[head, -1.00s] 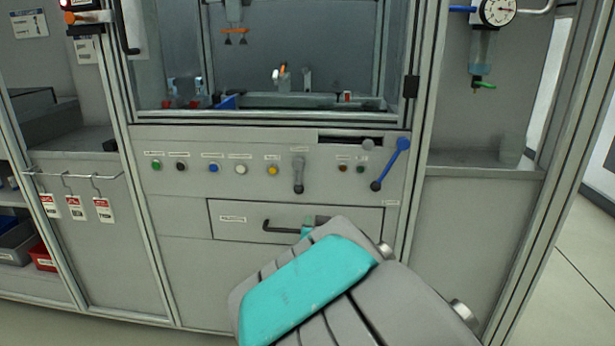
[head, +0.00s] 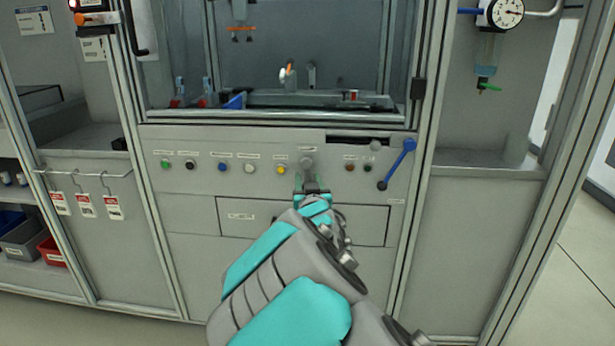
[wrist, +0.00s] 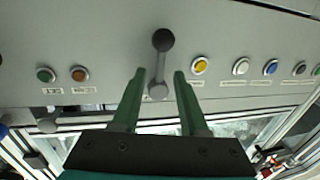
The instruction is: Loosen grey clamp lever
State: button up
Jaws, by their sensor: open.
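The grey clamp lever (wrist: 160,66) is on the panel between the yellow button and the brown button. In the wrist view, which is upside down, its dark ball knob is at the top and its round pivot is lower, between my fingers. In the head view only the upper part of the lever (head: 307,162) shows; my gripper hides the rest. My gripper (wrist: 160,73) is open, with one green finger on each side of the lever. I cannot tell whether either finger touches it. In the head view my gripper (head: 312,190) is in front of the panel.
The yellow button (head: 281,169) is close on the left, the brown button (head: 350,167) on the right. A drawer front (head: 240,216) is below, partly behind my arm.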

jog(key=shift+w+a, duration=0.1)
jog(key=shift+w, duration=0.45)
grip_shut()
dwell(1.1)
